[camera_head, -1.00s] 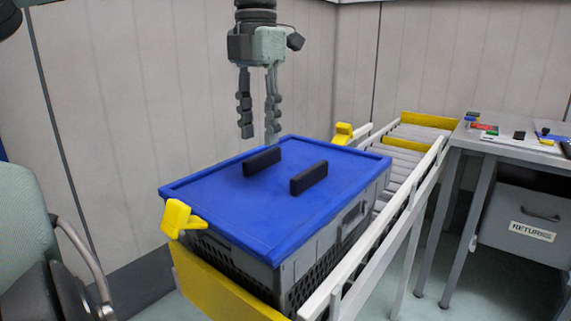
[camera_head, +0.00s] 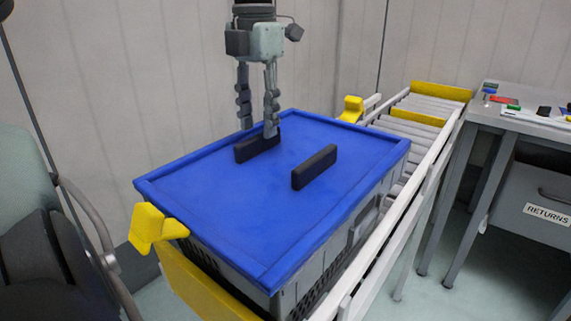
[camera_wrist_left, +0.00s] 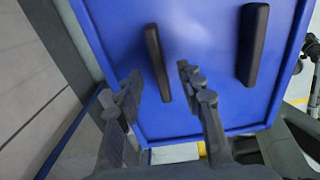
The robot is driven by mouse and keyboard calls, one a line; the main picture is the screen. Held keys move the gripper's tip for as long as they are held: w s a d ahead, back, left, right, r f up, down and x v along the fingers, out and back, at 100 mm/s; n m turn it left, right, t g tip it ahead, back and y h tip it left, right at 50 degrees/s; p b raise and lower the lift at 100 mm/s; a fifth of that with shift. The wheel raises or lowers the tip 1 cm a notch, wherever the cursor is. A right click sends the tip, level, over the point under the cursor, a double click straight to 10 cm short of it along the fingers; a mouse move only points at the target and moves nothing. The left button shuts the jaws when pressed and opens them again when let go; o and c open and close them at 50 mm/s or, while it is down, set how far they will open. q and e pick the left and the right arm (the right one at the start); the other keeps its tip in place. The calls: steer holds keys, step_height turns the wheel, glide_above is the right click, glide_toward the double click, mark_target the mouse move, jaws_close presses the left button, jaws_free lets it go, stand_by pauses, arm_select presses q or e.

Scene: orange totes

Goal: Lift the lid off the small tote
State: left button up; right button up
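The grey tote (camera_head: 314,280) stands upright on the conveyor. Its flat blue lid (camera_head: 240,206) covers the top and has two black upright handles. My left gripper (camera_head: 258,131) is open over the far-left handle (camera_head: 256,149). In the left wrist view, my left gripper's fingers (camera_wrist_left: 158,80) are apart, one on either side of that handle (camera_wrist_left: 157,62). I cannot tell whether either finger touches it. The other handle (camera_head: 314,167) stands free, nearer the front right of the lid. My right gripper does not show in the head view.
The roller conveyor (camera_head: 408,125) runs to the back right between pale rails. Yellow blocks (camera_head: 155,226) stand at the tote's corners. A grey table (camera_head: 530,121) with small items is at the right.

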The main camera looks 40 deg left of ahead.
arm_select(q)
step_height(320, 180, down, 2)
steer(key=shift+f, duration=0.15)
jaws_close()
stand_by(0.5)
